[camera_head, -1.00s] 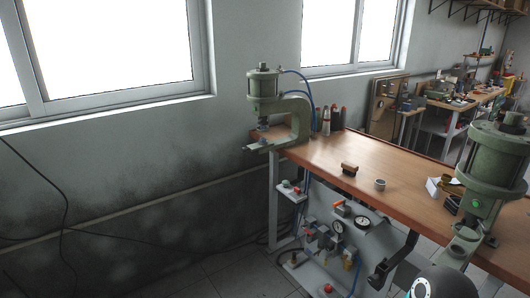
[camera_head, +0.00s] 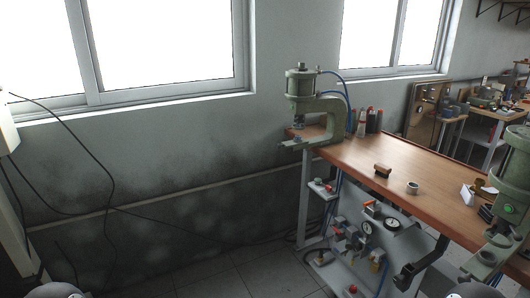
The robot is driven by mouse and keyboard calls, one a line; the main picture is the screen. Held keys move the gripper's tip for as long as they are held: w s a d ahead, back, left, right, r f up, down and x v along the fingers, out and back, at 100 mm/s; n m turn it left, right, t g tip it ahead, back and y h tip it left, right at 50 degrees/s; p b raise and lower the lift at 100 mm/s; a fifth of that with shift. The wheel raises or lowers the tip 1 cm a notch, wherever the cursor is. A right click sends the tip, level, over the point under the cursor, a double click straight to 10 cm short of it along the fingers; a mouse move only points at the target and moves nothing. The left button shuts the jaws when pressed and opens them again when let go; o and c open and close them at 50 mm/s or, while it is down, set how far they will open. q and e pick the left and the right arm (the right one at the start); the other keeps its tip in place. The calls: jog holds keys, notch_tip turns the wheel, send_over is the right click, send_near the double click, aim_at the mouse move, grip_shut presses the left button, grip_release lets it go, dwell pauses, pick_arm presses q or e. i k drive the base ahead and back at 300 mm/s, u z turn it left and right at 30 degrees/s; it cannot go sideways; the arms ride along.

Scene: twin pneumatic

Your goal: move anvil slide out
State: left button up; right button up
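A green pneumatic press (camera_head: 335,105) stands at the far left end of the wooden bench, with a cylinder on top and a C-shaped frame. Its anvil slide (camera_head: 297,141) appears to be the small bluish-grey part under the ram, but it is too small to tell whether it is in or out. A second green press (camera_head: 512,197) stands at the right edge and is partly cut off, so its anvil slide cannot be made out clearly. Neither of my grippers shows; only rounded parts of my arms show at the bottom edge.
The wooden bench (camera_head: 433,178) holds a brown block (camera_head: 383,170), a grey ring (camera_head: 412,188) and several bottles (camera_head: 368,121). A lower panel (camera_head: 352,235) carries gauges and valves. Cables hang on the left wall. The floor (camera_head: 255,277) left of the bench is clear.

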aim_at(294, 142)
jog(key=k, duration=0.35)
jog(key=z, duration=0.2)
jog(key=i, duration=0.55)
jog(key=u, duration=0.15)
jog(key=k, duration=0.6)
jog(key=u, duration=0.45)
jog(key=i, duration=0.95)
jog(key=u, duration=0.7)
jog(key=i, duration=1.35)
jog(key=z, duration=0.6)
jog(key=i, duration=0.5)
jog(key=z, duration=0.35)
